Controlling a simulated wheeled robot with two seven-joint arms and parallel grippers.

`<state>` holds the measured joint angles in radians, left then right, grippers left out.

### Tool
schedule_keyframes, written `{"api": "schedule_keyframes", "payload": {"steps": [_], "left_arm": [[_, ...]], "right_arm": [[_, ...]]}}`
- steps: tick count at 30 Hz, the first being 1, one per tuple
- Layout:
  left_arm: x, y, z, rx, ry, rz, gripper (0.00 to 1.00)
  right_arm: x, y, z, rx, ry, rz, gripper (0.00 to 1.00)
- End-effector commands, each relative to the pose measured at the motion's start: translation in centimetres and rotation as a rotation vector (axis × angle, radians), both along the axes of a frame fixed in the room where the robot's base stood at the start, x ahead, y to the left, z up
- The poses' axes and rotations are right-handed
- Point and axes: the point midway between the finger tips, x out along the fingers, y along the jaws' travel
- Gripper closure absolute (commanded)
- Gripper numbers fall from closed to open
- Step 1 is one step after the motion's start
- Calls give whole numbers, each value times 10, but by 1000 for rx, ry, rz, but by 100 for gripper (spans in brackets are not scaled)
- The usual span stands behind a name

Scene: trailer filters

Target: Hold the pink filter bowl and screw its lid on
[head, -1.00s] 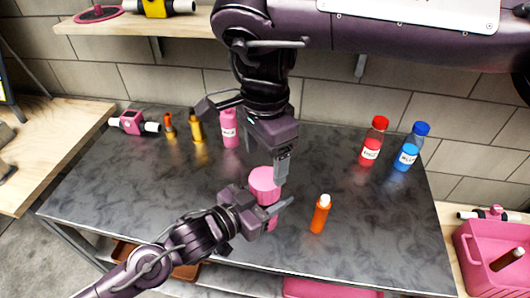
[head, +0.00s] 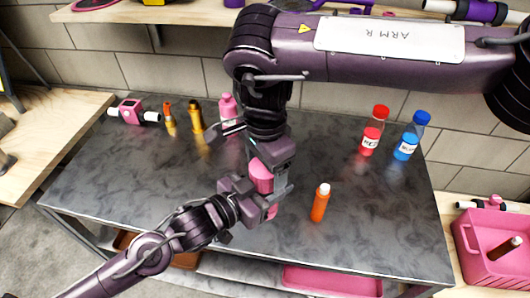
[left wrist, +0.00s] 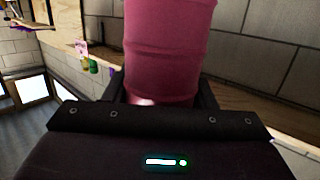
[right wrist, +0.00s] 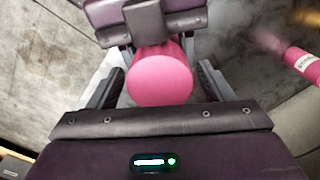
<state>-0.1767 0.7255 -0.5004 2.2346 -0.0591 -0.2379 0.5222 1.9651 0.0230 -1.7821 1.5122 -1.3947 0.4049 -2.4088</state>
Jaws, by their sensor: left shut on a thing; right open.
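The pink filter bowl (left wrist: 168,70) stands upright in my left gripper (head: 270,201), whose fingers are shut on it above the dark table. In the head view only a little of the bowl's pink lower end (head: 272,211) shows below the fingers. The flat round pink top, which looks like the lid (right wrist: 160,80), sits above the left gripper; its side also shows in the head view (head: 260,176). My right gripper (right wrist: 160,88) points down from above, open, with one finger on each side of this top. I cannot tell whether the fingers touch it or how tightly it sits.
An orange bottle with a white cap (head: 320,202) stands just right of the grippers. Red (head: 374,132) and blue (head: 412,136) bottles stand at the back right. A pink bottle (head: 228,110), small bottles and a pink filter housing (head: 132,111) line the back left. The table front is clear.

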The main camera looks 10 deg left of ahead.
Motion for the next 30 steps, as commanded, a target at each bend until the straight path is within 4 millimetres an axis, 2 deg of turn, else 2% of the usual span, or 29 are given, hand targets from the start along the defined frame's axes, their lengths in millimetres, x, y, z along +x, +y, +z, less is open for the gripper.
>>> {"api": "schedule_keyframes", "payload": {"steps": [4, 13, 23, 26, 30], "left_arm": [[0, 0, 1, -1, -2, 0, 100], [0, 0, 1, -1, -2, 0, 100], [0, 0, 1, -1, -2, 0, 100], [0, 0, 1, -1, -2, 0, 100], [0, 0, 1, -1, -2, 0, 100]], "right_arm": [[-1, 0, -9, -1, 1, 1, 26], [-1, 0, -11, 0, 0, 1, 26], [0, 0, -10, 0, 0, 1, 69], [-1, 0, -10, 0, 0, -17, 72], [-1, 0, -11, 1, 1, -174, 72]]}}
